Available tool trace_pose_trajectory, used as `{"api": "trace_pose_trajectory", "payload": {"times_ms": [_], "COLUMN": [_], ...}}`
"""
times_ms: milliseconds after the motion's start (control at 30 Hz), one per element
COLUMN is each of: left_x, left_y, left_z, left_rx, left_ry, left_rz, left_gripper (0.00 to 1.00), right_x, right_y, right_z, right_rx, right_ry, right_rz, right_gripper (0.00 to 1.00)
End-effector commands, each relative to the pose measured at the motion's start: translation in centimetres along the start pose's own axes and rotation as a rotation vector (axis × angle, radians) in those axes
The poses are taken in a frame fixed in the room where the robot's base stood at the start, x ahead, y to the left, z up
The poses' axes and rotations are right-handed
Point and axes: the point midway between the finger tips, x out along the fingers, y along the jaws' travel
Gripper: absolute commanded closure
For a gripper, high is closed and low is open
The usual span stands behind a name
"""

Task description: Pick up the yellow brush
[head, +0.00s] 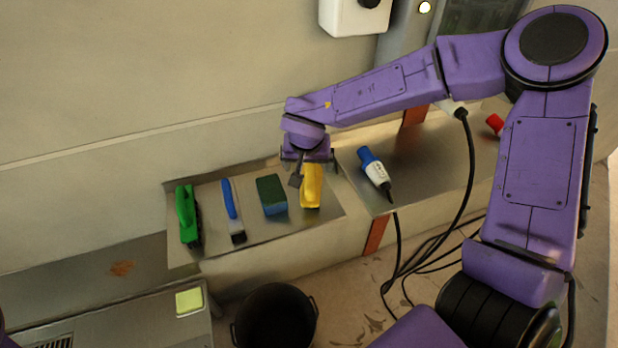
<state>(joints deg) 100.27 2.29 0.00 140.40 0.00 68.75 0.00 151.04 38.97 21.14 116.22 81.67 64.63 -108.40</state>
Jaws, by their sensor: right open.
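The yellow brush (311,190) lies on the metal shelf, the rightmost in a row of cleaning tools. Its upper end is partly hidden by my right gripper (306,178). The right gripper is open and sits just above and over the upper part of the yellow brush, one finger showing to the left of the brush. I cannot tell whether it touches the brush. My left gripper is not in view.
Left of the yellow brush lie a green-and-blue sponge (271,194), a blue-handled brush (232,209) and a green brush (187,214). A blue-and-white plug (374,171) and black cables lie to the right. A black bucket (276,318) stands below.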

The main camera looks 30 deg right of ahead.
Motion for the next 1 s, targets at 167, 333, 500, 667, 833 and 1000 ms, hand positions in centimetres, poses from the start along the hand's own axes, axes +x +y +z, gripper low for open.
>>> {"api": "trace_pose_trajectory", "payload": {"times_ms": [167, 333, 500, 667, 833, 1000], "left_x": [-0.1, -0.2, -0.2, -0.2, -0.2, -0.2], "left_y": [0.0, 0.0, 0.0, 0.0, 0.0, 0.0], "left_z": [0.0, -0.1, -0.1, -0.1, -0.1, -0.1], "left_rx": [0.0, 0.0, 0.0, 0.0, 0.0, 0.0], "left_ry": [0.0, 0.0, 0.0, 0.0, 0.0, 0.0], "left_rz": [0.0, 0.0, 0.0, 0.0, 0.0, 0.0], "left_gripper": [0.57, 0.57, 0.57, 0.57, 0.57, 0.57], "right_x": [2.2, 5.3, 6.5, 6.5, 6.5, 6.5], "right_y": [0.3, 0.9, 0.9, 0.9, 0.9, 0.9], "right_z": [0.1, 0.5, 0.4, 0.3, 0.3, 0.3], "right_rx": [0.0, 0.0, 0.003, 0.003, 0.004, 0.004], "right_ry": [-0.001, -0.001, 0.001, 0.002, 0.002, 0.002], "right_rz": [0.003, 0.003, 0.001, 0.0, 0.0, 0.0], "right_gripper": [0.08, 0.08, 0.08, 0.08, 0.63, 0.77]}}
